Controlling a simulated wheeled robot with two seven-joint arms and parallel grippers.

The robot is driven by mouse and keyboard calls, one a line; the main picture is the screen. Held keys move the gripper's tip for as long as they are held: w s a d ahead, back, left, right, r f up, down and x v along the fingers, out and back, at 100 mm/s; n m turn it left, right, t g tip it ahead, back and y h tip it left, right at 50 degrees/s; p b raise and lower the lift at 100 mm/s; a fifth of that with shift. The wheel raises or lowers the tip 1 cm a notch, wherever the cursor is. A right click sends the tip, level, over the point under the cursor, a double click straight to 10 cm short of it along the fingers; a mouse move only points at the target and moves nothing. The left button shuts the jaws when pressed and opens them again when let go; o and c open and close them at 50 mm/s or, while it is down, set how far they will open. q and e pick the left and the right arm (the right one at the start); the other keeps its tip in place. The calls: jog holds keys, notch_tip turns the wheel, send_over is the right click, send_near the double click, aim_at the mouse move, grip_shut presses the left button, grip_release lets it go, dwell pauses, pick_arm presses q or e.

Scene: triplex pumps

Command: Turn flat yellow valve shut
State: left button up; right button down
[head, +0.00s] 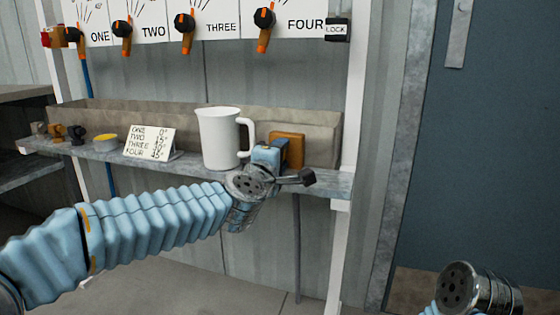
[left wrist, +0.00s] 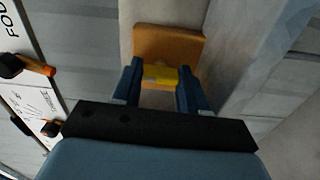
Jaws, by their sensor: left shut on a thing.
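The flat yellow valve (left wrist: 160,76) shows in the left wrist view as a small yellow bar in front of an orange-brown mounting block (left wrist: 170,42). My left gripper (left wrist: 158,84) is shut on the yellow bar, with one blue finger on each side. In the head view the same orange block (head: 289,149) stands at the right end of the shelf, and my left gripper (head: 268,156) reaches it from the front. There the gripper hides the yellow bar. My right wrist shows at the bottom right of the head view, but its fingers are out of view.
A white pitcher (head: 218,138) stands on the shelf (head: 205,174) close left of my left gripper. A lettered card (head: 150,142), a yellow-topped round item (head: 106,143) and small valves stand further left. Dials with orange handles (head: 265,28) hang above. A door (head: 480,130) is at right.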

pick_arm(q)
jog(key=shift+n, duration=0.4)
jog(key=o, duration=1.1)
jog(key=shift+c, duration=0.2)
